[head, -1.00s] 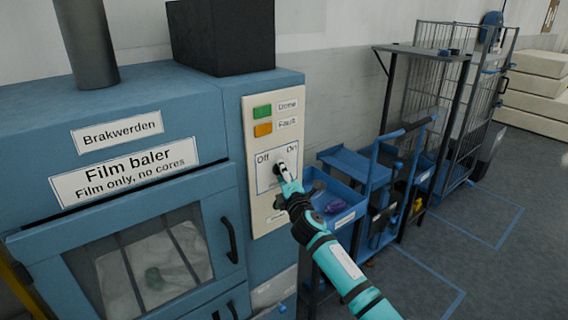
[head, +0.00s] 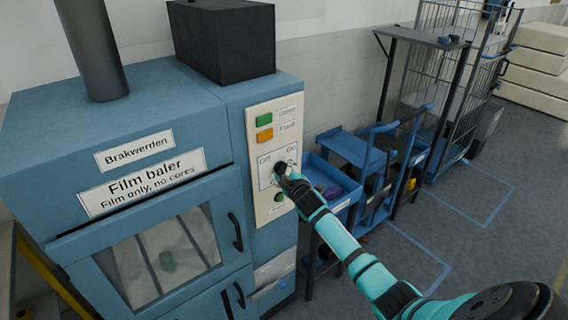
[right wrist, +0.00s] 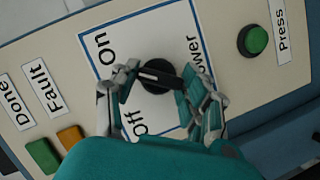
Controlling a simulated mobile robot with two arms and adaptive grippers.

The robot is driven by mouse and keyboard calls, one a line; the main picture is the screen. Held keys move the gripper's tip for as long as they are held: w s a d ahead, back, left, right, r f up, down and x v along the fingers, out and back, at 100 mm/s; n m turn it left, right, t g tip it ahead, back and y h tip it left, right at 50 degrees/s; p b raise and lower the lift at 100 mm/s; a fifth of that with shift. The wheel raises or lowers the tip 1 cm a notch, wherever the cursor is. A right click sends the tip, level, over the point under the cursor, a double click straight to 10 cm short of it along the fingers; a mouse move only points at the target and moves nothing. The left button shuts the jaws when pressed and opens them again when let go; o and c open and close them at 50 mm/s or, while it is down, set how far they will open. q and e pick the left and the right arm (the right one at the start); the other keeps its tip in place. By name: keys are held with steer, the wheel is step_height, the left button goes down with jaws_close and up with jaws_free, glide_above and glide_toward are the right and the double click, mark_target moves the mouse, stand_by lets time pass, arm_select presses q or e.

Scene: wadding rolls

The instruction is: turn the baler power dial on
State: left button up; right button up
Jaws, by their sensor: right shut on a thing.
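The film baler (head: 150,120) is blue with a cream control panel (head: 262,215) on its right part. The black power dial (right wrist: 157,76) sits in a white, blue-edged plate (right wrist: 165,30) with the labels On, Off and Power. My right gripper (right wrist: 162,90) is shut on the dial, a finger on either side of its bar. I cannot tell for certain which label the dial points at. In the head view my right gripper (head: 282,174) covers most of the dial. My left gripper is not in view.
A green light (head: 263,120) and an orange light (head: 265,135) sit above the dial, and a green button (right wrist: 254,40) labelled Press sits below it. A blue cart (head: 345,148) and a wire cage trolley (head: 440,90) stand right of the baler. Floor in front is clear.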

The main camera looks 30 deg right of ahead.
steer(key=shift+m+g+y+p, duration=0.3)
steer(key=shift+m+y+p, duration=0.1)
steer(key=shift+m+p, duration=0.4)
steer(key=shift+f, duration=0.1)
steer(key=o, duration=1.2)
steer(key=shift+c, duration=0.2)
steer(key=v, duration=1.2)
